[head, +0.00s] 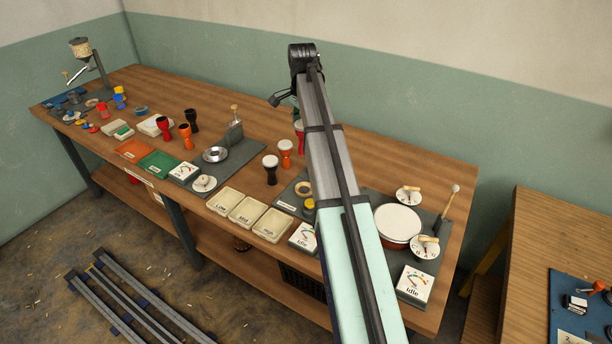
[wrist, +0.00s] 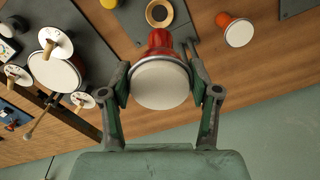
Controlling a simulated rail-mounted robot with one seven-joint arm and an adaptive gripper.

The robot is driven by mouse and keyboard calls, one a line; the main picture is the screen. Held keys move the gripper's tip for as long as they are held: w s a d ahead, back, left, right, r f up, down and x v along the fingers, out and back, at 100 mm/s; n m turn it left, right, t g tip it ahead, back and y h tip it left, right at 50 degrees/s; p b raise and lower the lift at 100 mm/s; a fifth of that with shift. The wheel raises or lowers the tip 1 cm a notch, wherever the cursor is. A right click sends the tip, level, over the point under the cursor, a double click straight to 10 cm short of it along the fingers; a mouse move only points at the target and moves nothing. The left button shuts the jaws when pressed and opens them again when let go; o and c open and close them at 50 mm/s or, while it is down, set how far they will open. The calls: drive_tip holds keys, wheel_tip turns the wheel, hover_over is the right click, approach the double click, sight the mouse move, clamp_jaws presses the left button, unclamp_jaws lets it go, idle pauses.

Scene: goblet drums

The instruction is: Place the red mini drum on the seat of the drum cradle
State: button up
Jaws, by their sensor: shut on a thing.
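The red mini drum (wrist: 160,82) has a pale round head facing the wrist camera. My gripper (wrist: 162,88) is shut on it, one finger on each side. A tan ring with a dark centre (wrist: 158,13), apparently the cradle's seat, lies on a grey plate beyond the held drum; the ring is empty and also shows in the head view (head: 303,188). I cannot tell whether the held drum touches the table.
An orange drum (wrist: 236,30) stands close by on the bench. A black drum (head: 270,168) stands further left. A large white-topped drum (head: 397,222) with dials fills the right plate. Cream trays (head: 248,210) line the front. Bare wood lies along the wall side.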

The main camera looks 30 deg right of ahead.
wheel_tip(320, 180, down, 17)
drive_tip(key=p, duration=0.3)
drive_tip(key=shift+p, duration=0.4)
drive_tip(key=shift+s, duration=0.1)
drive_tip(key=o, duration=1.2)
drive_tip(key=shift+f, duration=0.1)
wheel_tip(320, 180, up, 12)
drive_tip(key=b, duration=0.3)
drive_tip(key=shift+r, duration=0.2)
